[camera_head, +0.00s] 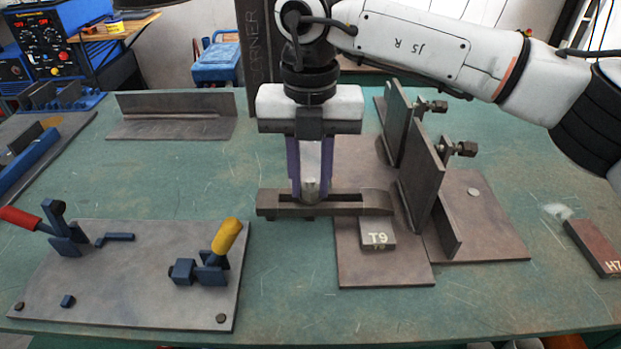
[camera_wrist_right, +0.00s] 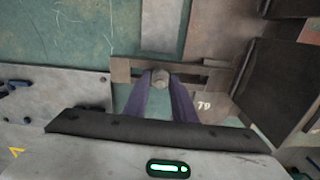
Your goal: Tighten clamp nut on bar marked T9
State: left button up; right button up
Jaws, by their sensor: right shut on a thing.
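A dark slotted clamp bar (camera_head: 274,203) lies level, its right end over a small grey block marked T9 (camera_head: 378,237). In the right wrist view the nut (camera_wrist_right: 160,77) shows between the fingertips (camera_wrist_right: 160,86), with the clamp bar (camera_wrist_right: 120,70) passing beneath and the marked block (camera_wrist_right: 208,105) to the right. The stud below the nut is hidden. My left gripper is not in view.
Upright steel plates (camera_head: 424,178) with bolts stand on a base plate (camera_head: 385,273) just right of the gripper. A fixture plate (camera_head: 130,285) with red and yellow toggle handles is at left. A block marked H7 (camera_head: 594,246) lies far right. The front middle table is clear.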

jog(key=m+b, duration=0.1)
jog(key=m, duration=0.4)
jog(key=shift+m, duration=0.3)
jog(key=m+b, duration=0.1)
jog(key=m, duration=0.4)
jog(key=shift+w, duration=0.1)
jog(key=shift+m, duration=0.3)
jog(key=o, duration=1)
jog(key=shift+o, duration=0.2)
notch_tip(320, 180, up, 10)
jog(key=p, duration=0.1)
jog(key=shift+r+p, duration=0.2)
jog(key=shift+p, duration=0.2)
